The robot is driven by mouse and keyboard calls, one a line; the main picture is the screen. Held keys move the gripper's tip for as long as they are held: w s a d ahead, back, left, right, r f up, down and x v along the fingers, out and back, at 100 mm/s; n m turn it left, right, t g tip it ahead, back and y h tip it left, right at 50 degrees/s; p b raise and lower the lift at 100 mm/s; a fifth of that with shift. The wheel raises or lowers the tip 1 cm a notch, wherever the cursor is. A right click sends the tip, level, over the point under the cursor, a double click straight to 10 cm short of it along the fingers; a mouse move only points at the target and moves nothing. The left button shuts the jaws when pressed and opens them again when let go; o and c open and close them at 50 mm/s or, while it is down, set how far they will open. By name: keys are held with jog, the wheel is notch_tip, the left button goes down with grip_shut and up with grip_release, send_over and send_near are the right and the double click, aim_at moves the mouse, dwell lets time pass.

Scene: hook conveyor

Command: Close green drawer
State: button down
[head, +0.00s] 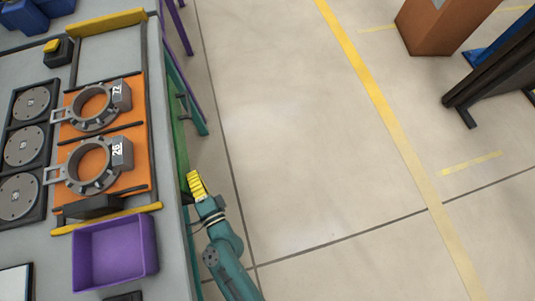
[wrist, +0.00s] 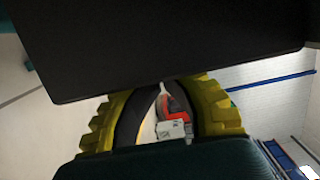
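The green drawer (head: 179,140) shows as a narrow green strip along the right side of the workbench, with a dark handle (head: 183,105) on its outer side. From this steep angle I cannot tell how far it is pulled out. My gripper (head: 194,176), with yellow ribbed fingers, is beside the near end of the green strip, off the bench's right edge. I cannot tell whether it touches the drawer. In the wrist view the fingers (wrist: 163,86) curve together at the tips, with a narrow gap behind them and no object visibly held. A large dark panel covers the upper part of that view.
The workbench carries an orange plate (head: 136,187) with two grey ring parts (head: 92,165), a purple bin (head: 115,252) and a dark rack with round discs (head: 25,146). An orange-brown box (head: 440,25) stands far right. The floor right of the bench is clear.

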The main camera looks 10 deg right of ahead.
dwell(0.4)
jog(key=s+d+b, duration=0.4)
jog(key=s+d, duration=0.3)
jog(key=s, duration=0.2)
